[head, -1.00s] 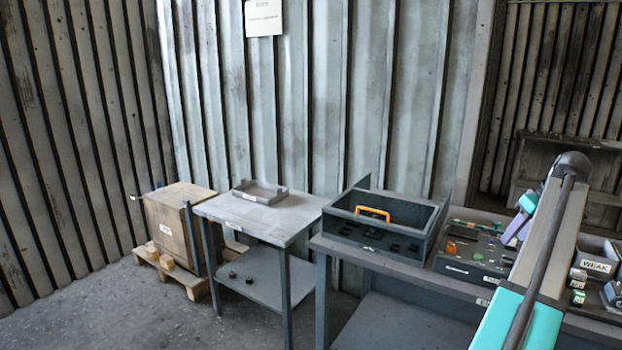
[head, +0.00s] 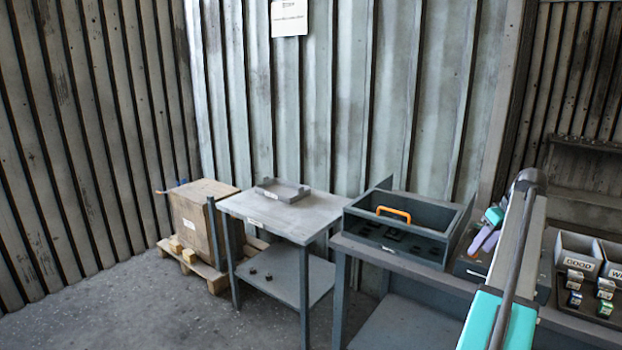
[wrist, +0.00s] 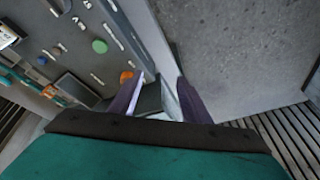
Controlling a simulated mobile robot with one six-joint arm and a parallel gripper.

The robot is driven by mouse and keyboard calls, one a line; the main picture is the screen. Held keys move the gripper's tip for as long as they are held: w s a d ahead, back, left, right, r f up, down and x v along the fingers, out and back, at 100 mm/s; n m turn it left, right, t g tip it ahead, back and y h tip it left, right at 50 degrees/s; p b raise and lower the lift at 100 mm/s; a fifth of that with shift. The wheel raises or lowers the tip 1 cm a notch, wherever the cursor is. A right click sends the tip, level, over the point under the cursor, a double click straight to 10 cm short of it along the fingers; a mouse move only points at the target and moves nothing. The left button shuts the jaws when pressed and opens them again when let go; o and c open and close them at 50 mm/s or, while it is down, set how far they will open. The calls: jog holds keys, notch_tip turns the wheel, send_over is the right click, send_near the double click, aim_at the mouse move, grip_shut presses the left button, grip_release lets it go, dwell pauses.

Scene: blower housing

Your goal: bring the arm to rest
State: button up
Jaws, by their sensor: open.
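My arm (head: 500,275) reaches up from the lower right of the head view, bends at a dark joint, and comes down beyond it. My gripper (head: 484,240) shows partly there as purple fingers over the workbench, partly hidden by the arm link. In the wrist view my gripper (wrist: 160,98) has its two purple fingers spread apart, with nothing held between them. Below the fingers lie the edge of a dark panel (wrist: 85,30) with small coloured parts and a grey surface.
A dark open box with an orange handle (head: 393,214) stands on the workbench (head: 400,262), left of my arm. Bins marked GOOD (head: 577,264) and, partly cut off, WEAK (head: 615,274) stand right. A small table (head: 285,217) and a crate (head: 203,222) stand left. Floor shows front left.

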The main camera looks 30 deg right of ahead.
jog(key=w+a+f+n+g+y, duration=0.2)
jog(key=w+a+f+n+y, duration=0.1)
jog(key=w+a+f, duration=1.45)
jog(key=w+a+f+n+g+y, duration=0.1)
jog(key=w+a+f+g, duration=0.1)
jog(key=a+f, duration=0.95)
jog(key=w+a+f+n+g, duration=0.1)
jog(key=w+a+f+n, duration=0.1)
jog(key=a+f, duration=0.95)
jog(key=s+a+f+g, duration=0.1)
jog(key=s+a+f, duration=0.3)
jog(key=a, duration=0.4)
jog(key=s+a+f+n+g, duration=0.1)
jog(key=s+a+f+g, duration=0.2)
jog(key=a, duration=0.5)
jog(key=s+a+f, duration=0.4)
jog(key=a, duration=0.5)
jog(key=s+a+f+m+h, duration=0.1)
jog(key=s+a+f, duration=0.1)
jog(key=s, duration=0.5)
jog(key=s+a+f+m+h, duration=0.1)
jog(key=s+a+f+m, duration=0.1)
jog(key=s, duration=0.5)
jog(key=s+a+f+m+h, duration=0.1)
jog(key=s+a+f+h, duration=0.1)
jog(key=s, duration=0.4)
jog(key=shift+s+a+f+g, duration=0.3)
jog(key=shift+s+f, duration=0.1)
jog(key=shift+f, duration=0.15)
